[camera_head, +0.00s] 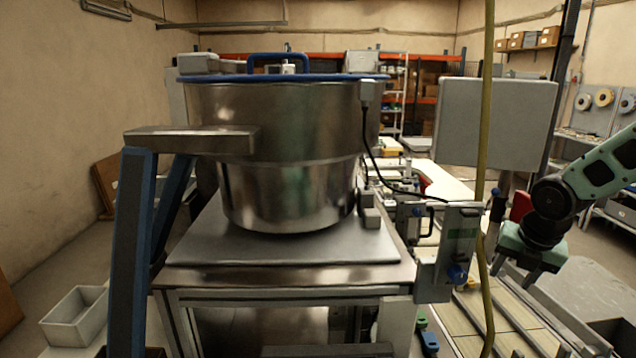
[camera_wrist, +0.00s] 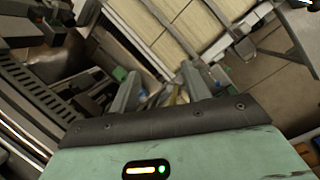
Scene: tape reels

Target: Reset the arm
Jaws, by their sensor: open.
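My gripper (camera_head: 530,272) hangs at the right side of the head view, at the end of my green and black arm, with its fingers pointing down. In the wrist view my gripper (camera_wrist: 166,88) shows two grey fingers set apart, with nothing held between them. It is in the air above and beside a conveyor with light slats (camera_head: 510,318). No tape reel is in the gripper.
A large steel bowl feeder (camera_head: 285,150) on a metal stand fills the middle. An empty pale bin (camera_head: 77,318) sits lower left. Tape reels (camera_head: 604,97) hang on the far right wall.

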